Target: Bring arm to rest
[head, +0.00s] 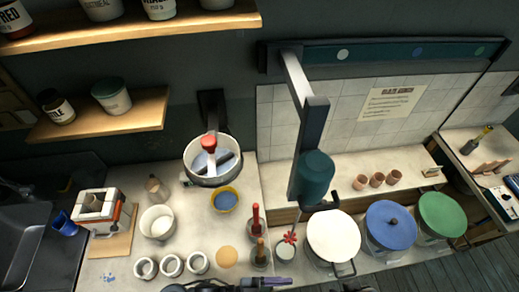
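In the head view, a dark, jointed shape (205,286) is cut off by the bottom edge, left of centre. It looks like part of my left arm or gripper, and its fingers cannot be made out. A smaller dark shape (357,287) at the bottom edge, right of centre, may be part of my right arm or gripper. Its fingers are out of the picture or too small to read.
A bench (240,170) carries a large pot (213,176), a blue-filled bowl (225,200), a white bowl (158,222) and small cups. White, blue (391,224) and green (442,216) lidded buckets stand right.

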